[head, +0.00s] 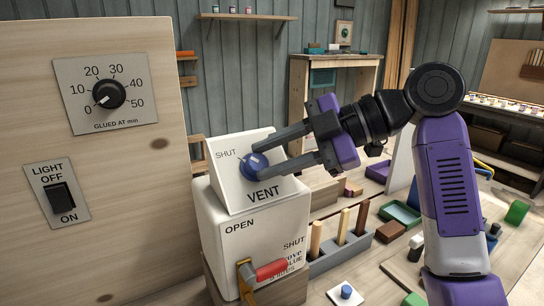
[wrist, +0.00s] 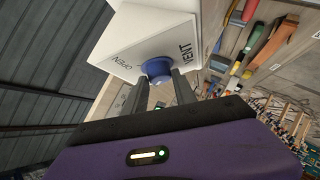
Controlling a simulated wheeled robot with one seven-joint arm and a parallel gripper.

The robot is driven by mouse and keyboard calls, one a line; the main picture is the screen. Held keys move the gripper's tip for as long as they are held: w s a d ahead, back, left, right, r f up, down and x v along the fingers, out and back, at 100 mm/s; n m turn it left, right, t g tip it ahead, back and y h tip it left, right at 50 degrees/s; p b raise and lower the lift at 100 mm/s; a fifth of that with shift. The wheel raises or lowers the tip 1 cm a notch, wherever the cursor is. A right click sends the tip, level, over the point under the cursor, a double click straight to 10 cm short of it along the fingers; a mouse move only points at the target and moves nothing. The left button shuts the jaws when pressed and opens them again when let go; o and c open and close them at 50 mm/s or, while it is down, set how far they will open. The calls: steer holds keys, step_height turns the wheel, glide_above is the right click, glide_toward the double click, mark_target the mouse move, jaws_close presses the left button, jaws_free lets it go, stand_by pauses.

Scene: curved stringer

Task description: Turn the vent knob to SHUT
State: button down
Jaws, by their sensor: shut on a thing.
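The vent knob (head: 253,165) is a blue round knob on the white sloped panel (head: 233,190) marked VENT. SHUT is printed at the panel's upper left, and the wrist view shows OPEN printed on the other side. A pale mark on the knob points to its upper left in the head view, roughly towards SHUT. My gripper (head: 261,157) is shut on the knob, with one finger on each side. In the wrist view the knob (wrist: 158,70) sits between the fingertips. The fingers hide part of the panel, including OPEN, in the head view.
Below the panel a white box (head: 230,240) carries a red-handled lever (head: 270,270). A wooden board to the left holds a dial (head: 109,94) and a light switch (head: 60,197). A rack of upright pegs (head: 340,250) and loose blocks lie to the right.

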steer(key=c, duration=1)
jaws_free()
steer(key=shift+a, duration=0.1)
steer(key=v, duration=0.7)
steer(key=shift+d+b, duration=0.4)
steer(key=shift+b, duration=0.05)
steer(key=shift+s+r, duration=0.1)
